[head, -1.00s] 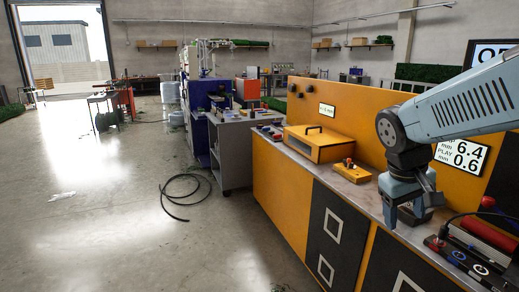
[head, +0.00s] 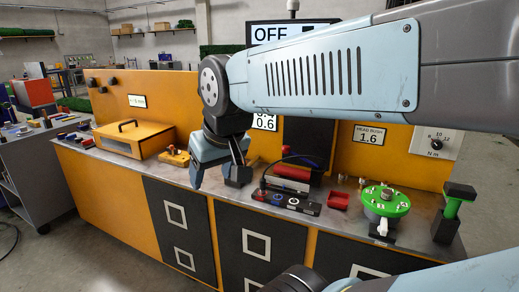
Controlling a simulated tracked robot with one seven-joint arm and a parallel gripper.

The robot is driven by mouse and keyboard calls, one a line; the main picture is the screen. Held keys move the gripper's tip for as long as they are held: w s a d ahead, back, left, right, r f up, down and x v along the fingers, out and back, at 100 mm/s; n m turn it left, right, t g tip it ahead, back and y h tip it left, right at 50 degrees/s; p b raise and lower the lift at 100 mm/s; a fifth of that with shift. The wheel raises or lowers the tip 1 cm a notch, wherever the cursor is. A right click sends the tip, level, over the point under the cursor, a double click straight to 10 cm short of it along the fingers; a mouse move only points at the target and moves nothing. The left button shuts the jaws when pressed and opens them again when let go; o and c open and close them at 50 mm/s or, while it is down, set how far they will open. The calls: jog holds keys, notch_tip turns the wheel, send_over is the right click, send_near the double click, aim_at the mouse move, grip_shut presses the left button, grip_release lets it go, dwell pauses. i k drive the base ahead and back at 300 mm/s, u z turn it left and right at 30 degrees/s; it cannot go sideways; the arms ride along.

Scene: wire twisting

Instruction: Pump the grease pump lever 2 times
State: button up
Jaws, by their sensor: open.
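My gripper (head: 216,178) hangs below my arm over the front part of the bench, fingers apart and nothing seen between them. To its right lies a red cylinder (head: 293,173) with a dark hose arching over it; it may be the grease pump, but I cannot tell, and no lever is clearly seen on it. In front of the cylinder is a long dark box (head: 288,202) with ring-marked controls. At the right end stands a dark block with a green upright handle (head: 452,206), also possibly a lever. My gripper is apart from all of these.
A green round fixture (head: 385,201) and a small red tray (head: 338,201) sit on the bench to the right. A yellow case (head: 133,138) and a small yellow device (head: 175,156) are to the left. A yellow back panel (head: 105,108) rises behind. My arm crosses the upper right.

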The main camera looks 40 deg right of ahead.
aim_at(284, 148)
jog(key=u, duration=1.3)
jog(key=i, duration=0.1)
jog(key=z, duration=2.6)
